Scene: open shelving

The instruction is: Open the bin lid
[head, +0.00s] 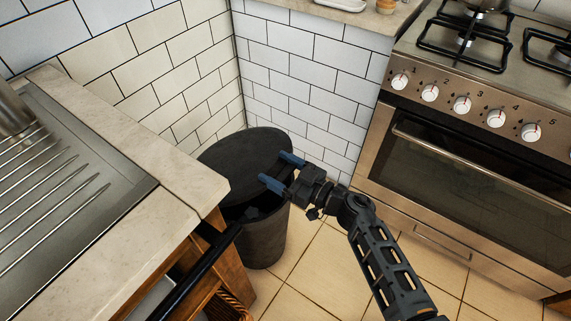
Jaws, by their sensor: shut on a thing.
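A dark grey round bin (266,240) stands on the floor in the corner between the tiled walls. Its dark lid (238,157) is tilted up towards the walls, and the dark inside shows below it at the front. The left side of the bin is hidden by the counter. The lid's hinge cannot be seen.
A stone counter (150,235) with a metal sink drainer (50,170) stands close on the left. A dark bar handle (200,272) juts out below it. A steel oven (470,170) with a gas hob is on the right. The tiled floor (310,285) between them is clear.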

